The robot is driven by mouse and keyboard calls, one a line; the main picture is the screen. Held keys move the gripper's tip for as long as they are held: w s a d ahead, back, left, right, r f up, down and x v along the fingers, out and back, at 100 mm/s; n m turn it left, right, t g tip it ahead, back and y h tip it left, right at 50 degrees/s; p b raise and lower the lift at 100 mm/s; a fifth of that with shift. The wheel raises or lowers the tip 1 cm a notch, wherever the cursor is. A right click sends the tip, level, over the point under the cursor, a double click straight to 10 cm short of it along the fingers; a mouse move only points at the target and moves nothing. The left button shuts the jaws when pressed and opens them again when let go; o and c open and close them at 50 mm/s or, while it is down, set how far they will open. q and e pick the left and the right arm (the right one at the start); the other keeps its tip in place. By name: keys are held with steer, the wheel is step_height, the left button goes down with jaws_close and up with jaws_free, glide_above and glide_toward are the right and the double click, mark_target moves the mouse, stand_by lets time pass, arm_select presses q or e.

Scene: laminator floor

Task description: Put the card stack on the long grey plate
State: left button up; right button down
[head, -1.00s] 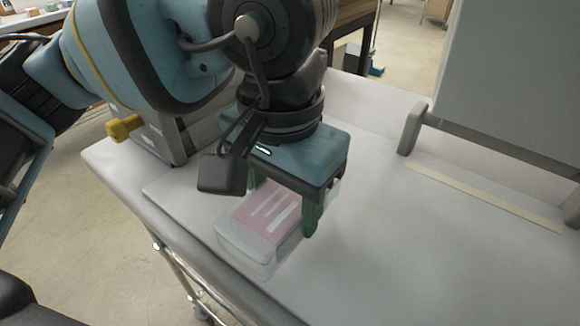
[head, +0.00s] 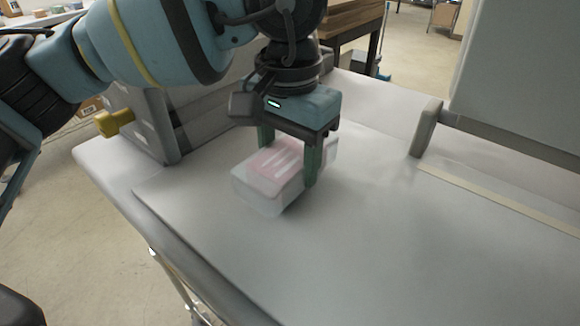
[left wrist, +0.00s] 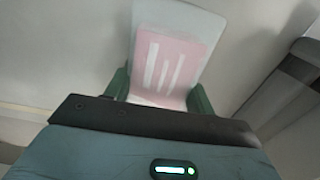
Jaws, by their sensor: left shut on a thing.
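The card stack (head: 257,190) is a pale, translucent block with a pink label and white stripes on top. My left gripper (head: 289,163) is shut on it from above, with a green finger on each side. In the left wrist view the card stack (left wrist: 172,62) sits between the fingers and extends beyond them. I cannot tell whether its underside touches the surface. A wide, flat grey plate (head: 350,260) lies below it and covers much of the table. My right gripper is not in view.
A grey machine frame with a yellow knob (head: 114,122) stands behind at the left. A grey upright panel (head: 515,75) with an end bracket (head: 426,128) stands at the right. A cream strip (head: 500,200) lies before it. The surface in front is clear.

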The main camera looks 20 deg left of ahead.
mark_target(288, 155)
arm_select(q)
steer(key=shift+f, duration=0.95)
steer(key=o, duration=1.2)
steer(key=shift+o, duration=0.2)
step_height(288, 155, up, 12)
steer(key=shift+r, duration=0.25)
